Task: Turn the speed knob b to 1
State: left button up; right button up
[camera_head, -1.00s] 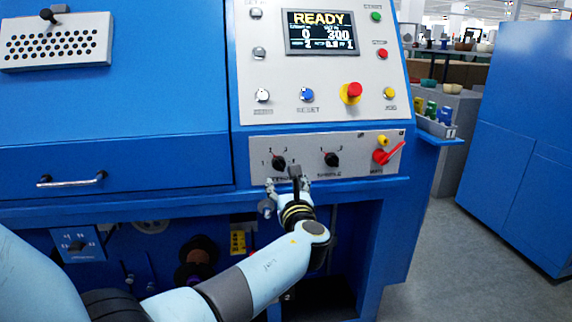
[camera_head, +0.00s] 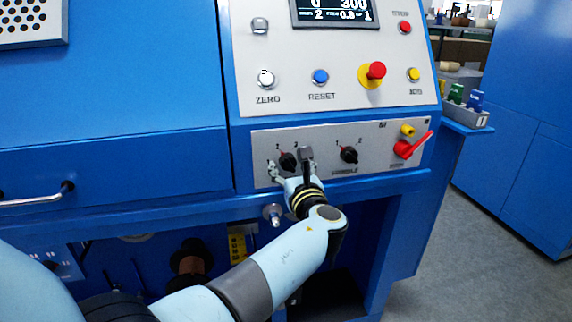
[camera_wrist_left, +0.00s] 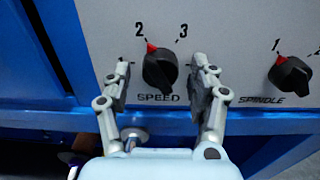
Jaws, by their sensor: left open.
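The speed knob (camera_head: 288,161) is a black dial with a red pointer on the grey lower panel. In the left wrist view the knob (camera_wrist_left: 160,68) sits above the word SPEED, its red pointer turned to the 2 mark. A 3 shows at its upper right; the 1 mark at its left is mostly hidden by a finger. My left gripper (camera_head: 290,170) is open, and in the left wrist view the gripper (camera_wrist_left: 161,80) has one finger on each side of the knob with gaps between. How deep the fingers reach is unclear. My right gripper is not in view.
The spindle knob (camera_head: 349,155) is right of the speed knob, its pointer at 1. A red lever switch (camera_head: 404,148) is farther right. Buttons and a red-on-yellow emergency stop (camera_head: 372,73) are above. A blue ledge (camera_head: 385,181) runs below the panel.

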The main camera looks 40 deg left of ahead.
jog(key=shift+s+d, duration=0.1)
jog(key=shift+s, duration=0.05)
pick_arm(q)
jog(key=shift+c, duration=1.2)
jog(key=c, duration=0.9)
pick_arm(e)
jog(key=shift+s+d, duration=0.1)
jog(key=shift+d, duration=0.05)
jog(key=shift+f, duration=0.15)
